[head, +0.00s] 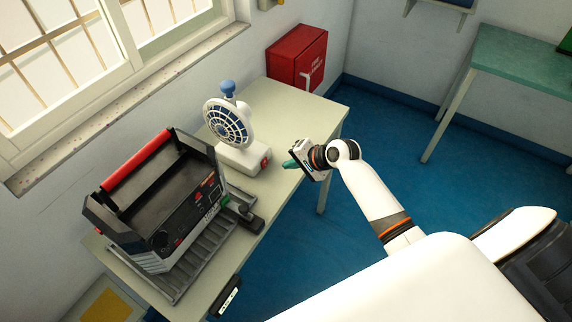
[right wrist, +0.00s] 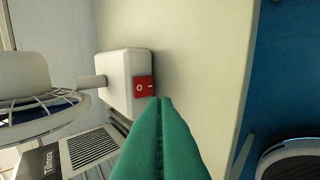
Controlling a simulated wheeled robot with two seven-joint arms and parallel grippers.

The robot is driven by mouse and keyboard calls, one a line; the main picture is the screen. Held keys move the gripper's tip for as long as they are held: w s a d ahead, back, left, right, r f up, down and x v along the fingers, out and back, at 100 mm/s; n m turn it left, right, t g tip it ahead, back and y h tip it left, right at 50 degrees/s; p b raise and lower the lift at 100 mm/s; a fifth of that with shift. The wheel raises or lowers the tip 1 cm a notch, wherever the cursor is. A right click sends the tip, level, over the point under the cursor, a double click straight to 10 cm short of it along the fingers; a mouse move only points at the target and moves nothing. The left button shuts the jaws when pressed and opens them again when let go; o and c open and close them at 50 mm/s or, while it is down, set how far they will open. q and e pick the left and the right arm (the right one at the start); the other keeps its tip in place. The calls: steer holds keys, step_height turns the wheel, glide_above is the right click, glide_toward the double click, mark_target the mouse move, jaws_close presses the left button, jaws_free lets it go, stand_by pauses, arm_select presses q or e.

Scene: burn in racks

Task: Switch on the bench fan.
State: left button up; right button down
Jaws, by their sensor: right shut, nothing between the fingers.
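The bench fan (head: 229,124) stands on the pale bench, with a round caged head, a blue knob on top and a white base (head: 243,159). A red rocker switch (head: 265,162) is on the base's right side; it also shows in the right wrist view (right wrist: 144,88), with "O" and "–" marks. My right gripper (head: 286,164) has green fingers, shut and empty, pointing at the switch from the right. In the head view a small gap shows between fingertips and switch. In the right wrist view the fingertips (right wrist: 159,101) appear just below the switch. My left gripper is not in view.
A black and grey device with a red handle (head: 138,163) sits on a ribbed tray left of the fan. The bench (head: 290,107) is clear behind and right of the fan. A red box (head: 297,55) is at the back. A green table (head: 520,62) stands far right.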

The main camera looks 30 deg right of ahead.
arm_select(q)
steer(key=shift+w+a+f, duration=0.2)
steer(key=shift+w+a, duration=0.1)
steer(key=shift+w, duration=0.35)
arm_select(e)
steer(key=v, duration=0.6)
steer(key=shift+r, duration=0.25)
arm_select(q)
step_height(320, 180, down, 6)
steer(key=b, duration=0.6)
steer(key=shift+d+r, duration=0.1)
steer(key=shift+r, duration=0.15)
arm_select(e)
steer(key=shift+t+y, duration=0.4)
steer(key=shift+t, duration=0.3)
steer(key=f, duration=0.1)
steer(key=s+f, duration=0.1)
steer(key=d+f, duration=0.1)
steer(key=shift+s+f, duration=0.25)
steer(key=shift+s, duration=0.1)
steer(key=shift+w, duration=0.1)
